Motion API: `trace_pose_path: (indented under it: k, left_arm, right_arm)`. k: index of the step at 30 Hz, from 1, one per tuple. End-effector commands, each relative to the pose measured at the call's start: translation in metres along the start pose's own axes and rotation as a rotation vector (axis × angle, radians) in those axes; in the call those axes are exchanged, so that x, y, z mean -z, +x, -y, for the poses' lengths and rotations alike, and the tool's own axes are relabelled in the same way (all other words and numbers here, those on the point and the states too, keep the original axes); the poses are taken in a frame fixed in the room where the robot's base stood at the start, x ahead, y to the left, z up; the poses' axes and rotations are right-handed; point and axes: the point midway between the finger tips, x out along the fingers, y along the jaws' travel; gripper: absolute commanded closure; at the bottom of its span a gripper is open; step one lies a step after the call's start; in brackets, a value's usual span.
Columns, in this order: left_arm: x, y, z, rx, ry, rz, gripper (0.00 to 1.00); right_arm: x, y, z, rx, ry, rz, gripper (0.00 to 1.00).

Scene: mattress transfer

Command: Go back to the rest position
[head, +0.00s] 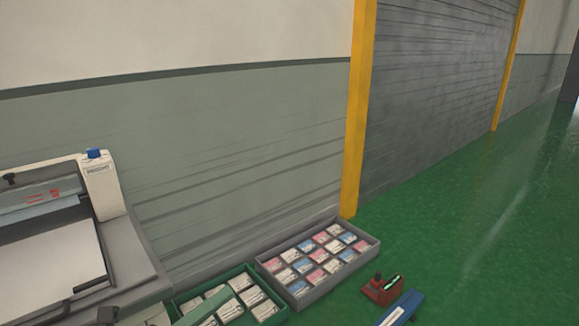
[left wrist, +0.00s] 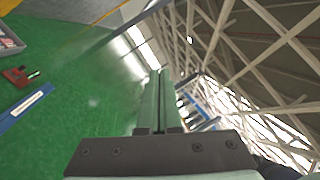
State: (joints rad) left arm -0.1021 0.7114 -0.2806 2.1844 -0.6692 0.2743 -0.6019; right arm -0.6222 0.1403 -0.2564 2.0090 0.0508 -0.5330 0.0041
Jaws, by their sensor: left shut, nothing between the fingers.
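My left gripper (left wrist: 160,74) shows in the left wrist view as two long pale green fingers lying side by side. It is shut with nothing between the fingers. In the head view part of the left gripper (head: 230,291) shows at the bottom edge as a pale green bar, in front of the green tray (head: 187,301). Most of it is cut off by the frame. My right gripper is in neither view.
A white and grey machine (head: 130,250) stands at the left. A grey tray (head: 371,245) of several small packs sits by the wall. A red device (head: 382,291) and a blue object (head: 402,308) lie right of it. Green floor (head: 460,250) is clear at right.

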Motion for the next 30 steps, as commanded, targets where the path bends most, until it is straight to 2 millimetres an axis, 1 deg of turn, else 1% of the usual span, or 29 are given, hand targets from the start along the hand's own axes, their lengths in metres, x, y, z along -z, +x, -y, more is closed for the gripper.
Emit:
trace_pose_path:
  k: [1, 2, 3, 5, 6, 8, 9, 11, 12, 14, 15, 16, 17, 18, 21, 25, 27, 30]
  left_arm:
    - [-0.003, -0.01, -0.034, -0.066, -0.267, 0.146, 1.0]
    - [-0.003, -0.018, -0.056, -0.107, -0.422, 0.233, 1.0]
    - [0.001, -0.031, -0.084, -0.158, -0.617, 0.342, 1.0]
    - [0.014, -0.052, -0.123, -0.229, -0.872, 0.491, 1.0]
    - [0.027, -0.067, -0.146, -0.274, -1.024, 0.582, 1.0]
    - [0.052, -0.089, -0.177, -0.34, -1.24, 0.714, 1.0]
    - [0.072, -0.104, -0.194, -0.38, -1.374, 0.799, 1.0]
    - [0.105, -0.126, -0.216, -0.441, -1.562, 0.924, 1.0]
    - [0.129, -0.139, -0.227, -0.48, -1.681, 1.006, 1.0]
    - [0.167, -0.158, -0.239, -0.539, -1.851, 1.127, 1.0]
    - [0.193, -0.17, -0.244, -0.578, -1.961, 1.208, 1.0]
    - [0.205, -0.175, -0.24, -0.597, -2.02, 1.255, 1.0]
    - [0.186, -0.17, -0.221, -0.58, -1.988, 1.242, 1.0]
    - [0.178, -0.17, -0.21, -0.573, -1.977, 1.245, 1.0]
    - [0.166, -0.173, -0.19, -0.561, -1.963, 1.263, 1.0]
    - [0.154, -0.177, -0.17, -0.548, -1.949, 1.283, 1.0]
    - [0.149, -0.179, -0.163, -0.542, -1.943, 1.291, 1.0]
    - [0.146, -0.182, -0.158, -0.536, -1.938, 1.298, 1.0]
  right_arm:
    - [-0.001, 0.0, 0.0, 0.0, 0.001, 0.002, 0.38]
    - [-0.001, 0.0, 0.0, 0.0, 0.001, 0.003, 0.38]
    - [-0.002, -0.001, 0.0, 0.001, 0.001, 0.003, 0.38]
    - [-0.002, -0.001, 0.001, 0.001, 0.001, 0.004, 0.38]
    - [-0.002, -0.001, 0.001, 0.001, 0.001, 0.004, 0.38]
    - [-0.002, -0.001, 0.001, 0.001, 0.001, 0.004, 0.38]
    - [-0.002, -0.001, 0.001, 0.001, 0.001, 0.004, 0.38]
    - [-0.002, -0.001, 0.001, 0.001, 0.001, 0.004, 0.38]
    - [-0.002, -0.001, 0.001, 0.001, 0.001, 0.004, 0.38]
    - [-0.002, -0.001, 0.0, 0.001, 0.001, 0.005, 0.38]
    - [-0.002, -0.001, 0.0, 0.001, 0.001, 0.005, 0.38]
    - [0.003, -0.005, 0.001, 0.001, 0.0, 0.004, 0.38]
    - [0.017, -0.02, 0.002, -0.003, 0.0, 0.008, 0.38]
    - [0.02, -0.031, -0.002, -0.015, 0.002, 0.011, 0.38]
    - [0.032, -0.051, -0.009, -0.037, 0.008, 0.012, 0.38]
    - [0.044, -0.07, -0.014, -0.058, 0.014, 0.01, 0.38]
    - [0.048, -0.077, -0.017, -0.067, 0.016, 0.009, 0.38]
    - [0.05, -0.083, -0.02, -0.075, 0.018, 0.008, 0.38]
